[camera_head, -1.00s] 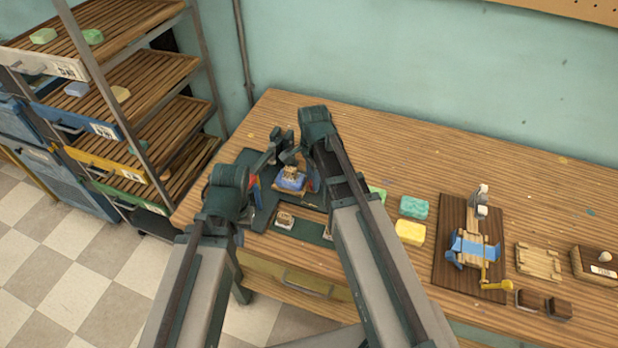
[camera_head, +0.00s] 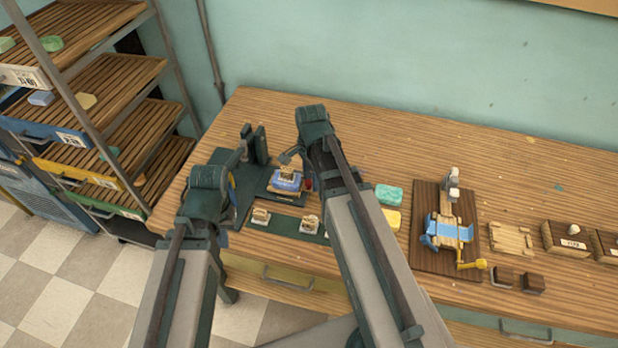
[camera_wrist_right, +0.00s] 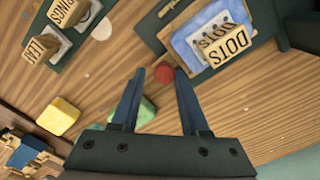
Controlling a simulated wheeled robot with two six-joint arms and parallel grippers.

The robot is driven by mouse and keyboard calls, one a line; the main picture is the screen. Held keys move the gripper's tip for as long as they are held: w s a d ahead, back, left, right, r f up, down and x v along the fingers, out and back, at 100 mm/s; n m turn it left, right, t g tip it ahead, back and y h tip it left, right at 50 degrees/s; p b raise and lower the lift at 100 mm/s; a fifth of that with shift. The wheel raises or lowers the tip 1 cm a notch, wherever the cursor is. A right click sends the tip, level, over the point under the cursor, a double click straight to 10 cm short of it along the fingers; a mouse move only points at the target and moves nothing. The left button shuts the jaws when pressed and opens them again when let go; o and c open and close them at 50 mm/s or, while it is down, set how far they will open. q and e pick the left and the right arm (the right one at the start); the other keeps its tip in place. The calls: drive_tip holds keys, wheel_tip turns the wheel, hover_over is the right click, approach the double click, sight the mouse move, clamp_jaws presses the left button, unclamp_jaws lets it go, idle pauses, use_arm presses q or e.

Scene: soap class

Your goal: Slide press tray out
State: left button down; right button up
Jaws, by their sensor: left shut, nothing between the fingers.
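The dark press tray (camera_head: 291,198) sits right of the dark green press (camera_head: 255,145) at the left end of the table. It carries a blue soap block (camera_head: 286,181) with a wooden stamp on top; the stamp reads "DOTS" in the right wrist view (camera_wrist_right: 228,42). A red knob (camera_wrist_right: 164,72) shows at the tray's edge. My right gripper (camera_wrist_right: 158,74) is open, its fingertips either side of the knob, which appears close to one finger; contact is unclear. My left gripper (camera_head: 236,162) is shut and empty beside the press, partly hidden by its own wrist.
Stamps (camera_head: 309,224) stand on a green strip in front of the press. Green soap (camera_head: 388,194) and yellow soap (camera_head: 393,217) lie to the right. Further right are a board with a blue-banded device (camera_head: 448,232) and a wooden slab (camera_head: 512,239). A shelf rack (camera_head: 90,120) stands left.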

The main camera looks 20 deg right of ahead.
drive_tip(key=shift+w+a+r, duration=0.1)
idle(0.3)
drive_tip(key=shift+r+p, duration=0.5)
drive_tip(key=shift+p, duration=0.1)
wheel_tip(320, 180, up, 13)
drive_tip(key=p, duration=1.2)
drive_tip(key=shift+f+p, duration=0.2)
drive_tip(key=shift+p, duration=0.1)
drive_tip(key=s+a+f+n+b, duration=0.1)
drive_tip(key=s+a+n, duration=0.4)
drive_tip(key=a+n, duration=0.2)
drive_tip(key=s+a+f+n+h+b, duration=0.1)
drive_tip(key=s+a+n, duration=0.5)
drive_tip(key=n, duration=0.6)
drive_tip(key=shift+s+a+n, duration=0.25)
drive_tip(key=shift+a+n, duration=0.05)
drive_tip(key=shift+a, duration=0.7)
